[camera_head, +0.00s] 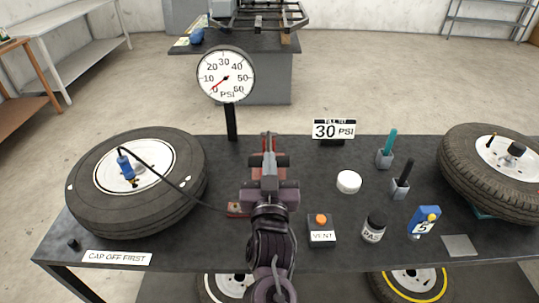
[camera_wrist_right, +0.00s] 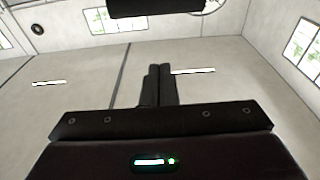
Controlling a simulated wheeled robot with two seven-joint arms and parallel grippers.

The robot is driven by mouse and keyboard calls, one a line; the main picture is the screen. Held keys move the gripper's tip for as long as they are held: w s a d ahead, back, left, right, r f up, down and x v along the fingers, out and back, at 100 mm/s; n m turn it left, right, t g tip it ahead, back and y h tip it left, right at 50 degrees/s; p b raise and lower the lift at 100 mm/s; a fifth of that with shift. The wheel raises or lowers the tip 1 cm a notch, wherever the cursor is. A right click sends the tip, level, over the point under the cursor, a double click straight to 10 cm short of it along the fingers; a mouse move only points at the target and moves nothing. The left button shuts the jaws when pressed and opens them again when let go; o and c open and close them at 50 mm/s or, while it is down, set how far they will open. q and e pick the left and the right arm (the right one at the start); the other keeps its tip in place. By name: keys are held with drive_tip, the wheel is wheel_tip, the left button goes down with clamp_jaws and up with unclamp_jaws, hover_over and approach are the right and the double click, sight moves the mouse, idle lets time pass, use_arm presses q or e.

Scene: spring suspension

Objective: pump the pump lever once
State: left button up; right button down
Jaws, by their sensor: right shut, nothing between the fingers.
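The pump stands mid-table, mostly hidden behind my right arm. A red part of it (camera_head: 268,143) shows just beyond my right gripper, and a red base corner (camera_head: 236,208) shows at its left. Its lever cannot be made out clearly in the head view. My right gripper (camera_head: 268,160) is over the pump, its fingers shut and empty. In the wrist view the closed fingers (camera_wrist_right: 157,85) point toward a dark bar (camera_wrist_right: 155,8) at the top edge, apart from it in the picture. I cannot tell if that bar is the lever. My left gripper is not in view.
A hose runs from the pump area to the left tire (camera_head: 90,215). The pressure gauge (camera_head: 226,75) stands behind, needle near the low end. The VENT box (camera_head: 322,237), a white cap (camera_head: 348,182), a PAS jar (camera_head: 374,228) and a second tire (camera_head: 465,175) are to the right.

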drive_tip(key=w+p, duration=0.1)
drive_tip(key=w, duration=0.2)
drive_tip(key=w+r+p, duration=0.1)
drive_tip(key=w, duration=0.2)
drive_tip(key=shift+r, duration=0.15)
drive_tip(key=f, duration=0.2)
drive_tip(key=s+f+p, duration=0.1)
drive_tip(key=f, duration=0.1)
drive_tip(key=shift+f, duration=0.25)
